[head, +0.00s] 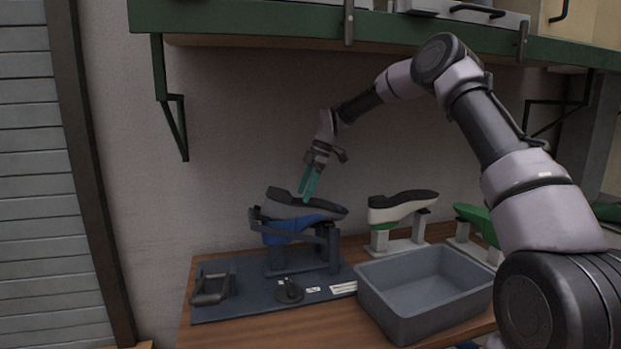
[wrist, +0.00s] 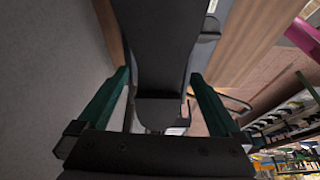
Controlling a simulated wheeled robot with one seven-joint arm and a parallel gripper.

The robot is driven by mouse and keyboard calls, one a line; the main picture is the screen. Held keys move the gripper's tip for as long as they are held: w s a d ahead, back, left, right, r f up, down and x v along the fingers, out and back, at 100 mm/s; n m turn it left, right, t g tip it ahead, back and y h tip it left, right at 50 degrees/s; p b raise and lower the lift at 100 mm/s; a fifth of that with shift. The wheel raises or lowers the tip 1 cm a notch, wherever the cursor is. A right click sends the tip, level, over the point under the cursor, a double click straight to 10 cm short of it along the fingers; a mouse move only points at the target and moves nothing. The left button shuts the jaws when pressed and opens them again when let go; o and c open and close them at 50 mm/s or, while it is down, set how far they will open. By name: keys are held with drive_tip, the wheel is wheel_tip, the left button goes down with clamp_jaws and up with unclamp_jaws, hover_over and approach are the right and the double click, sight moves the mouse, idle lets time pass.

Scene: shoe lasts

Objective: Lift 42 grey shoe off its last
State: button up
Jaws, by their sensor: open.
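The grey shoe (head: 287,210) sits sole-up, its dark sole on top, over a blue last (head: 290,226) in a dark blue stand (head: 331,250) on the bench. My gripper (head: 306,194) points down from above at the shoe, its teal fingers apart. The nearer finger overlaps the shoe in the head view. In the wrist view the dark sole (wrist: 160,45) runs between the two fingers, with a gap visible on each side. How deep the fingertips reach beside the shoe is hard to tell. Much of the last is hidden by shoe and stand.
A grey bin (head: 425,290) stands front right of the stand. Behind it, a white shoe with a black sole (head: 400,205) sits on another stand, with a green last (head: 475,218) farther right. A dark mat (head: 235,307) carries a handle-like tool (head: 211,289). A green-edged shelf (head: 250,22) hangs above.

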sight(301, 201)
drive_tip(key=shift+x, duration=2.25)
drive_tip(key=shift+r, duration=0.1)
drive_tip(key=c, duration=1.5)
